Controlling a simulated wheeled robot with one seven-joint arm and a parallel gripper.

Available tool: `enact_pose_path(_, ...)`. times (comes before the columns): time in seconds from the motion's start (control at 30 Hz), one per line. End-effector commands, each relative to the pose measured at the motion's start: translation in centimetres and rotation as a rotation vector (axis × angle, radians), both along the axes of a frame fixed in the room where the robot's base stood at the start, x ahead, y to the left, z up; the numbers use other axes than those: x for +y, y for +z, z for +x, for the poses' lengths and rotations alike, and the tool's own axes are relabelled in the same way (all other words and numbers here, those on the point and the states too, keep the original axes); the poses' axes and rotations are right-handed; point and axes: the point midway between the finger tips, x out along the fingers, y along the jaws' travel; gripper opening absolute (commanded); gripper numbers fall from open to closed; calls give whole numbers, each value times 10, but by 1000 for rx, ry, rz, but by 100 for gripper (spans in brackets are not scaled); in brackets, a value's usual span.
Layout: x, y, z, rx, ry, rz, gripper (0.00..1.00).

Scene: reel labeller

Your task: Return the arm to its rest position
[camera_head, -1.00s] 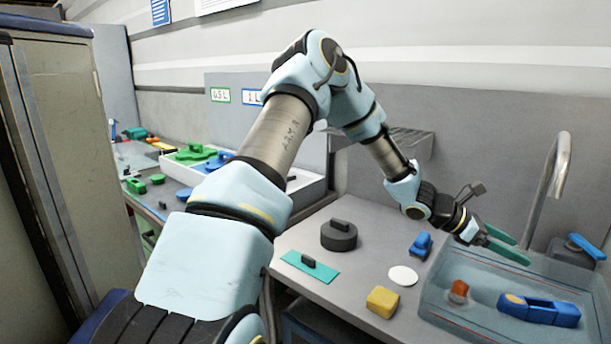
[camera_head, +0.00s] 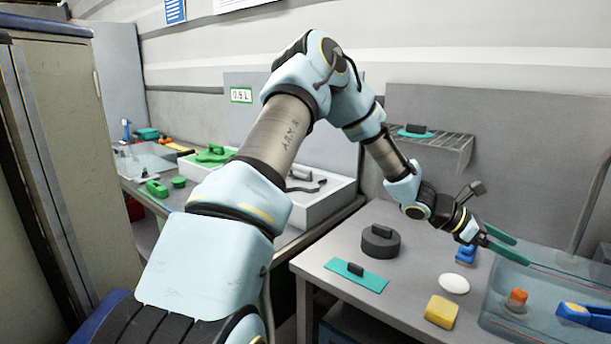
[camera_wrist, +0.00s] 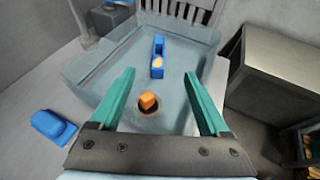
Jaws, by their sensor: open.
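My arm reaches up and over to the right in the head view, with the elbow high and the forearm sloping down. My gripper (camera_head: 508,243) hangs over the left part of the clear blue basin (camera_head: 497,318). Its two green fingers are apart in the wrist view (camera_wrist: 161,100), with nothing held between them. Below the fingers, inside the basin, are a small orange-topped piece (camera_wrist: 149,102) and a blue tool (camera_wrist: 158,58).
The grey table bears a black round weight (camera_head: 381,242), a teal plate with handle (camera_head: 356,275), a white disc (camera_head: 454,284) and a yellow block (camera_head: 441,311). A wire rack (camera_head: 435,140) is on the wall. A tall cabinet (camera_head: 62,150) stands at the left.

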Motion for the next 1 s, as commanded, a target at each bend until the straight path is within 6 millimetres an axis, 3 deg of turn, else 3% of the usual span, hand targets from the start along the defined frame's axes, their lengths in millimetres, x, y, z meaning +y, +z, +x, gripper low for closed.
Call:
enact_pose_path(0.37, 53, -25, 1, -215, -118, 97, 79)
enact_pose_path(0.57, 107, -44, 3, -394, -231, 189, 79)
enact_pose_path(0.77, 190, -65, 9, -624, -397, 327, 79)
enact_pose_path(0.87, 254, -75, 12, -771, -523, 429, 79)
enact_pose_path(1.0, 356, -83, 8, -960, -738, 583, 79)
